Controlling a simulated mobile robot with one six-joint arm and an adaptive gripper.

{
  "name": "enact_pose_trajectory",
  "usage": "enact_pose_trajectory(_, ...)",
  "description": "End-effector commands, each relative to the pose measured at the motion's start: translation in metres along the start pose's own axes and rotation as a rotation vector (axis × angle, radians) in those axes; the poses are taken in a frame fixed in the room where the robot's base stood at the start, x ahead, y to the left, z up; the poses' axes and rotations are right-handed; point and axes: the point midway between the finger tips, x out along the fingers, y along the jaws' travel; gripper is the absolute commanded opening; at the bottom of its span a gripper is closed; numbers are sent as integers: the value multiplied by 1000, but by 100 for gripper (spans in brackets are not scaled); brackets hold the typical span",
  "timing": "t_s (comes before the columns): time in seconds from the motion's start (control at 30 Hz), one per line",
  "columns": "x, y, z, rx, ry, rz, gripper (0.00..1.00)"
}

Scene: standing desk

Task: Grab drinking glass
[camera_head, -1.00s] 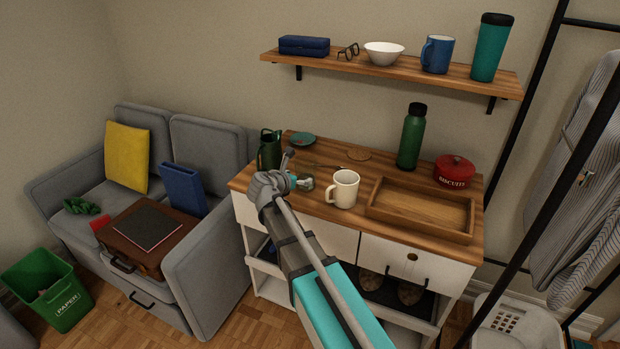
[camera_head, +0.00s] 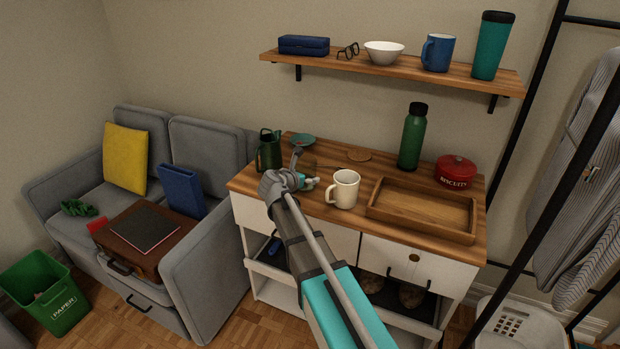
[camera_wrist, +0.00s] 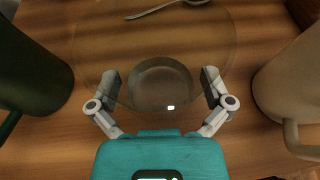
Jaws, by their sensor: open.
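The drinking glass (camera_wrist: 158,42) is clear and see-through. In the wrist view it stands upright on the wooden top, its round base between the two fingers of my gripper (camera_wrist: 160,88). The fingers are open, one on each side of the glass; I cannot tell whether they touch it. In the head view my gripper (camera_head: 305,181) is over the cabinet top, left of the cream mug, and the glass is hard to make out behind it.
A dark green jug (camera_head: 268,152) stands close on the left and a cream mug (camera_head: 344,188) close on the right. A spoon (camera_wrist: 165,9) lies beyond the glass. A wooden tray (camera_head: 421,233), a green bottle (camera_head: 412,138) and a red tin (camera_head: 455,171) are farther right.

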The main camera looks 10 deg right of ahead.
Motion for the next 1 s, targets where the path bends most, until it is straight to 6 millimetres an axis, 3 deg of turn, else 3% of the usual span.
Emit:
enact_pose_trajectory(0.1,0,0,0,0,0,0,98)
enact_pose_trajectory(0.47,0,0,0,0,0,0,31)
enact_pose_trajectory(1.0,-1,0,2,0,0,0,29)
